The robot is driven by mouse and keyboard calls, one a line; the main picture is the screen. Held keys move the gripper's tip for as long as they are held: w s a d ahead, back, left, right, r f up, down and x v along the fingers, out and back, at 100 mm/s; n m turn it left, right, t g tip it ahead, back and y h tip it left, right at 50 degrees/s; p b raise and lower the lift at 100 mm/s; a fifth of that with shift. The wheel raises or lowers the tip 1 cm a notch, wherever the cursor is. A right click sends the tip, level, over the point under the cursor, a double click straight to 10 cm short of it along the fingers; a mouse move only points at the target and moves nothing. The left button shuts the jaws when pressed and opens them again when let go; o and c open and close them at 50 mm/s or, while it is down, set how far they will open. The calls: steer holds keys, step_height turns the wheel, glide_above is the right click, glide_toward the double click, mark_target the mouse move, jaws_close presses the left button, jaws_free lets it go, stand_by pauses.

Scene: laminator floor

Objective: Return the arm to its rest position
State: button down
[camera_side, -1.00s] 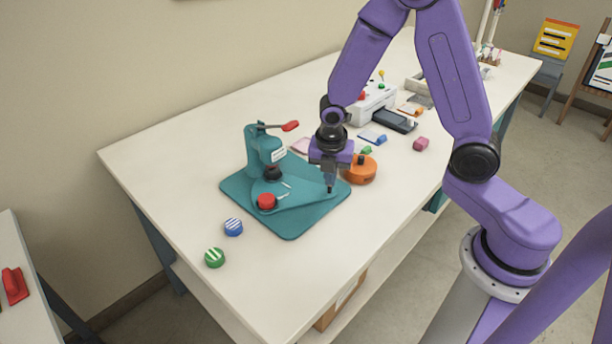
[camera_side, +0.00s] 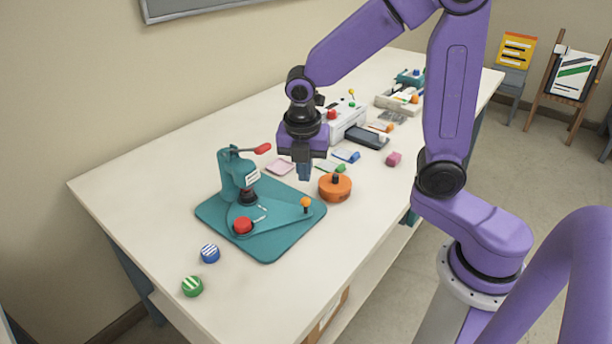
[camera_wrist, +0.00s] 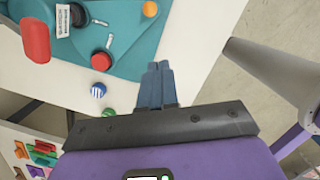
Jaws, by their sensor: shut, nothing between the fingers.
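In the wrist view the two grey-blue fingers (camera_wrist: 158,68) lie side by side. My upper arm and forearm are bent high over the table. The teal press (camera_side: 237,178) stands on its teal base plate (camera_side: 270,246), with a red-tipped lever, a red button (camera_side: 242,225) and an orange knob (camera_side: 305,203). The press also shows in the wrist view, partly cut off by the frame.

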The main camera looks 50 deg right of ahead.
steer(key=s+a+r+m+y, duration=0.1)
steer(key=s+r+m+y, duration=0.1)
steer(key=s+m, duration=0.9)
steer(key=s, duration=1)
steer(key=shift+g, duration=0.4)
